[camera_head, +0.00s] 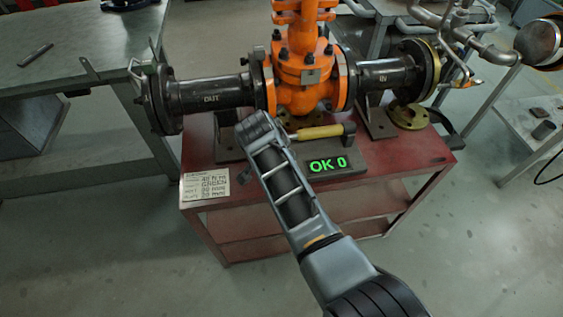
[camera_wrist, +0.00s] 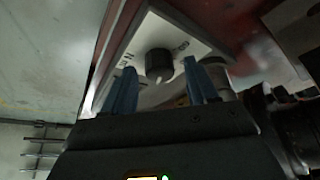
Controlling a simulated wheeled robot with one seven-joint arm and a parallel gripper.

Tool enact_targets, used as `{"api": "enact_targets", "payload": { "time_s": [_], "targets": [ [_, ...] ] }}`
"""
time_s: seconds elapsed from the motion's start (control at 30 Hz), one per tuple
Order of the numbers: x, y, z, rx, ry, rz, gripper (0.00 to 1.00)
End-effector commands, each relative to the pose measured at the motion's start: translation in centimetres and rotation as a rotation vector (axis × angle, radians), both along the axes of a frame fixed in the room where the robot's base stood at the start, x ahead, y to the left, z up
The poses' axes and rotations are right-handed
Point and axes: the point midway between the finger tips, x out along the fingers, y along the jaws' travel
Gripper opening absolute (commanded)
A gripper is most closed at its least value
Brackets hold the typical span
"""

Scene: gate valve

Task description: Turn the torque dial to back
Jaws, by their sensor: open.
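The torque dial (camera_wrist: 158,65) is a round black knob with a white pointer mark, on a pale plate (camera_wrist: 190,27) with small dark lettering that is too blurred to read surely. In the wrist view the mark sits on the knob's near side, toward the bottom of the picture. My gripper (camera_wrist: 162,78) is open, with one blue finger on each side of the dial. I cannot tell whether either finger touches it. In the head view my gripper (camera_head: 258,130) is over the left part of the red bench and the dial is hidden.
An orange gate valve (camera_head: 304,70) with black flanged pipes stands on the red bench (camera_head: 395,160). A printed card (camera_head: 205,184) is at the front left.

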Motion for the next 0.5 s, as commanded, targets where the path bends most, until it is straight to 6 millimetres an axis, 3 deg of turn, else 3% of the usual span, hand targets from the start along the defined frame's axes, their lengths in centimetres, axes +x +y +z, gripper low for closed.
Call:
{"api": "enact_targets", "payload": {
  "time_s": [0.5],
  "targets": [
    [-2.2, 1.3, 6.2, 0.001, -0.002, 0.001, 0.58]
  ]
}}
